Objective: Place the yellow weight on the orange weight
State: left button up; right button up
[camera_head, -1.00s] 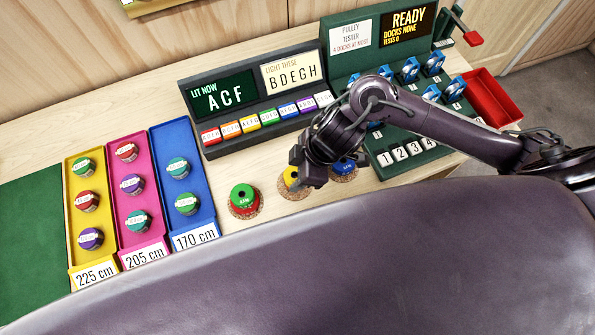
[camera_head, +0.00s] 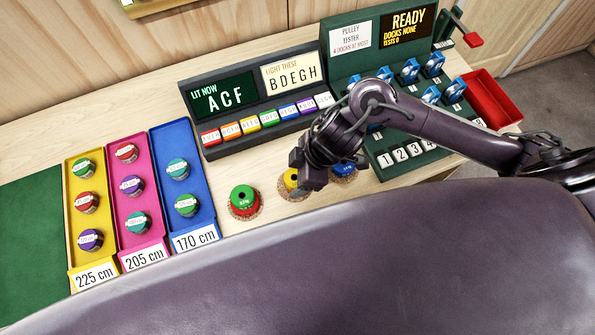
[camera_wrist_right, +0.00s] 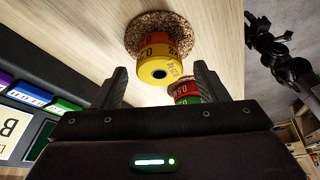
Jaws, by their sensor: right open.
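The yellow weight (camera_wrist_right: 158,70) sits on top of the orange weight (camera_wrist_right: 170,38) in the right wrist view, and that stack stands on a round cork mat (camera_wrist_right: 135,38). In the head view the yellow weight (camera_head: 290,177) is partly covered by my right gripper (camera_head: 306,182); the orange weight is hard to make out there. In the right wrist view my right gripper (camera_wrist_right: 160,86) is open, with its two fingers apart and nothing held between them. The yellow weight shows between and beyond the fingertips. My left gripper is not in view.
A green weight on a red one (camera_head: 243,200) stands left of the yellow weight. A blue weight (camera_head: 343,167) stands to its right, partly hidden. Behind are a button panel (camera_head: 250,95) and the pulley tester (camera_head: 385,160). Yellow, pink and blue trays (camera_head: 158,150) lie left.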

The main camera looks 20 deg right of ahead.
jog(key=p+v, duration=0.1)
jog(key=v, duration=1.1)
jog(key=shift+f, duration=0.15)
